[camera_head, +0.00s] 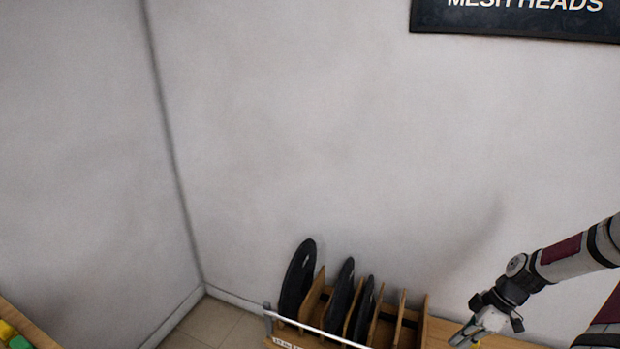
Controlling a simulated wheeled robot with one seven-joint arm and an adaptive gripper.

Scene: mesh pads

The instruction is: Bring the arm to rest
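My gripper (468,335) is at the lower right in the head view, at the end of my arm (565,258), which reaches in from the right edge. It points down and to the left, to the right of a wooden rack. The fingers are small and partly cut off by the bottom edge, so I cannot tell whether they are open or shut. No held object is clearly visible.
A wooden slotted rack (425,306) holds three black discs, the largest (298,278) at left. A metal rail (318,331) runs along its front. Walls meet behind at left. A dark sign (520,18) hangs above. Colored blocks (12,335) show at lower left.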

